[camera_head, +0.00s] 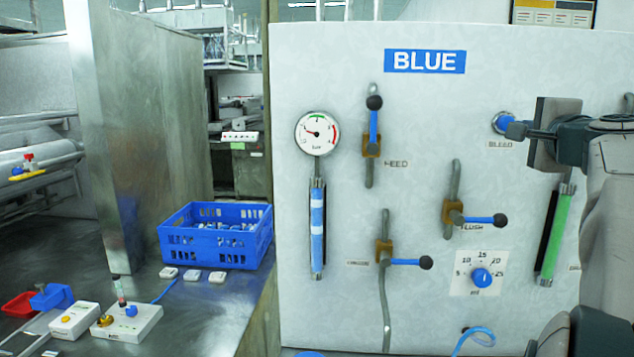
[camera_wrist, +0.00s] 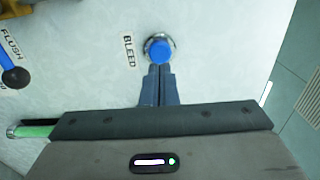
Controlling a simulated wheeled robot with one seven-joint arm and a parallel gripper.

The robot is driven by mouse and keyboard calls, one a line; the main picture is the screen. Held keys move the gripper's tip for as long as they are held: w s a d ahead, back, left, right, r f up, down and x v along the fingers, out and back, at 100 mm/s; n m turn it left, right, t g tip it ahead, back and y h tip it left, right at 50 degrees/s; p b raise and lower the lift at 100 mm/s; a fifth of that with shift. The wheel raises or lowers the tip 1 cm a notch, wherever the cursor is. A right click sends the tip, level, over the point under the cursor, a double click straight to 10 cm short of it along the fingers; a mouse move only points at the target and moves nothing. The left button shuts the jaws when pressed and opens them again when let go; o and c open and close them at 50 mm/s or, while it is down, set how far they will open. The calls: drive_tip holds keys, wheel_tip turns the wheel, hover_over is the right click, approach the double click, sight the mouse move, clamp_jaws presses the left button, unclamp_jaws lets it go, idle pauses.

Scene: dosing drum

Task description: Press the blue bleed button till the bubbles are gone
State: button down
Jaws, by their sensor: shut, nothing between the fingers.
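The blue bleed button (camera_head: 499,119) sits in a silver ring on the white panel, above a BLEED label. It also shows in the wrist view (camera_wrist: 161,49), uncovered, just beyond the fingertips. My gripper (camera_head: 513,130) is shut and empty, its fingers pointing at the panel beside the button. In the wrist view the closed fingertips (camera_wrist: 160,70) line up with the button's lower edge; I cannot tell whether they touch it. The upright sight tube (camera_head: 317,228) at the panel's left shows blue with pale bands, perhaps bubbles.
A round gauge (camera_head: 317,133) tops the tube. Levers for feed (camera_head: 374,125) and flush (camera_head: 480,220), another lower lever (camera_head: 405,262) and a blue dial (camera_head: 481,278) stick out from the panel. A green tube (camera_head: 555,235) is near my arm. A blue crate (camera_head: 215,236) stands left.

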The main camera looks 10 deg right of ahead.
drive_tip(key=shift+w, duration=0.1)
drive_tip(key=shift+x, duration=2.05)
drive_tip(key=shift+w, duration=0.15)
drive_tip(key=shift+v, duration=0.9)
drive_tip(key=shift+w+d, duration=0.15)
drive_tip(key=shift+w, duration=0.15)
